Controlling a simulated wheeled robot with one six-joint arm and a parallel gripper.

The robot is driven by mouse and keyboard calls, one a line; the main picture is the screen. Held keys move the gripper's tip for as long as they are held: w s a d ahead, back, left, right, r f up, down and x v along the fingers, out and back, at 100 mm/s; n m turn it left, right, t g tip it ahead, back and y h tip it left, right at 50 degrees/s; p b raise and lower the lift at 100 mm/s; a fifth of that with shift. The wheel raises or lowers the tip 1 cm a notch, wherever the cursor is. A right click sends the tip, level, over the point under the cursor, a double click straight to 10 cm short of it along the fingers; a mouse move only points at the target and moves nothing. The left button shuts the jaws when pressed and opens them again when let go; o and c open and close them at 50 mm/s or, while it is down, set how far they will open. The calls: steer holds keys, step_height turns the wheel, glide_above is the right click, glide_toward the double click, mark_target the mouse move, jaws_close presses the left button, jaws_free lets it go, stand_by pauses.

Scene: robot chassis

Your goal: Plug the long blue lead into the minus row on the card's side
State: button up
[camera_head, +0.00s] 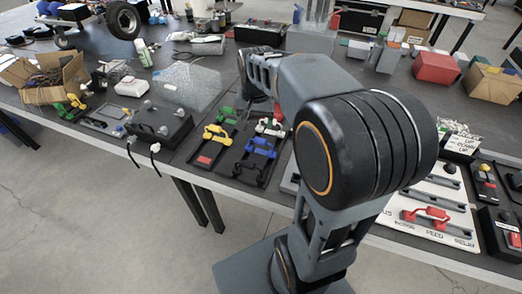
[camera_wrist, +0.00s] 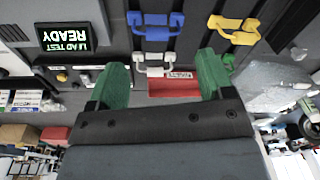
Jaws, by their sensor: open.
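A white lead (camera_wrist: 153,65) and a red block (camera_wrist: 175,88) show beyond the gap. The blue lead lies apart, farther up the picture. In the head view my arm hides much of the gripper. I cannot make out the minus row.
A black box (camera_head: 160,124) with knobs stands further left. A lit display (camera_wrist: 70,38) reads READY.

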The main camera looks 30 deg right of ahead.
steer(key=w+d+f+m, duration=0.1)
steer(key=f, duration=0.2)
steer(key=w+d+f+m+b, duration=0.1)
steer(key=f, duration=0.3)
steer(key=w+d+f+m+g, duration=0.1)
steer(key=w+d+f, duration=0.1)
steer(key=f, duration=0.1)
steer(key=shift+w+f, duration=0.1)
steer(key=shift+f, duration=0.25)
steer(key=shift+a+f+b, duration=0.15)
steer(key=shift+f+b, duration=0.2)
steer(key=shift+f, duration=2.6)
steer(key=c, duration=1)
